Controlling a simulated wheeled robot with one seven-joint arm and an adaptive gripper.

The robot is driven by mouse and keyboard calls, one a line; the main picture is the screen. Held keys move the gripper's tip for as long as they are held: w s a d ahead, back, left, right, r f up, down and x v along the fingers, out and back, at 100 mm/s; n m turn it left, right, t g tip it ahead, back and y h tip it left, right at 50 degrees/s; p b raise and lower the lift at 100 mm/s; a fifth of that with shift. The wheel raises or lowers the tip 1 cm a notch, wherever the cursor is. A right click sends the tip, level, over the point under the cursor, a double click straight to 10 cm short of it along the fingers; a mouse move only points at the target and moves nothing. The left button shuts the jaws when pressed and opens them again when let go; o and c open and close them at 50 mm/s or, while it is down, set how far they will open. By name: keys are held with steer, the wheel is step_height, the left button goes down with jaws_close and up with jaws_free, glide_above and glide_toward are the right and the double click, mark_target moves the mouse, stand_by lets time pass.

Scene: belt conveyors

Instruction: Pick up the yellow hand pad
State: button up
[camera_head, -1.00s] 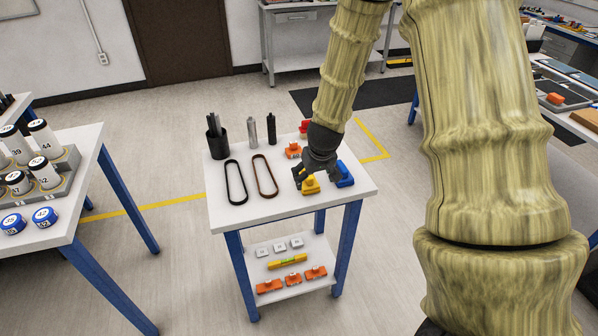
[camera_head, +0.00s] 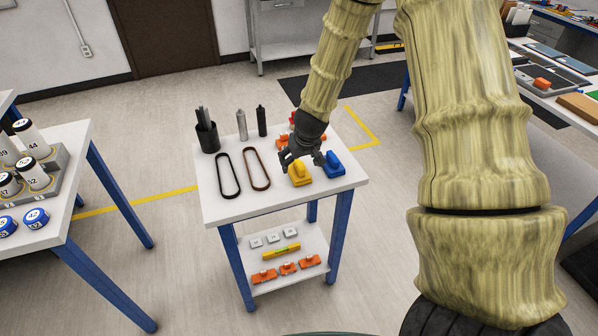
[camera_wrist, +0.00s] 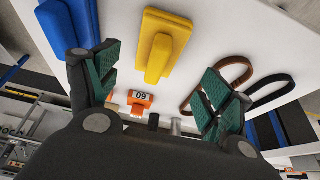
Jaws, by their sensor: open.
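The yellow hand pad (camera_head: 300,174) lies on the white top of the small blue-legged table (camera_head: 222,211), near its front right. It also shows in the wrist view (camera_wrist: 163,46), upper middle, between and beyond my fingers. My gripper (camera_head: 301,163) is open and empty, just above and behind the pad in the head view. In the wrist view my gripper (camera_wrist: 160,85) has its green-padded fingers wide apart, one to each side of the pad's line. I see no contact with the pad.
A blue hand pad (camera_head: 333,165) lies close to the right of the yellow one. A brown belt (camera_head: 257,170) and a black belt (camera_head: 228,176) lie to the left. A black cup (camera_head: 207,137), a silver bottle (camera_head: 242,126) and a black bottle (camera_head: 262,122) stand behind.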

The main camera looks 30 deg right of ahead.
mark_target(299, 164)
steer(key=shift+w+d+f+p, duration=0.1)
steer(key=shift+d+f+p, duration=0.1)
steer(key=shift+f+p, duration=0.3)
steer(key=shift+p+x, duration=0.4)
steer(key=shift+x, duration=1.65)
steer(key=shift+d, duration=0.1)
steer(key=c, duration=1.2)
steer(key=shift+r, duration=0.15)
steer(key=shift+r+b, duration=0.35)
steer(key=shift+r, duration=0.2)
steer(key=shift+r+b, duration=0.35)
steer(key=shift+r, duration=0.5)
steer(key=s+a+r+b, duration=0.2)
steer(key=s+a+b, duration=0.2)
steer(key=s+a, duration=0.7)
steer(key=shift+a+b, duration=0.35)
steer(key=shift+b, duration=0.05)
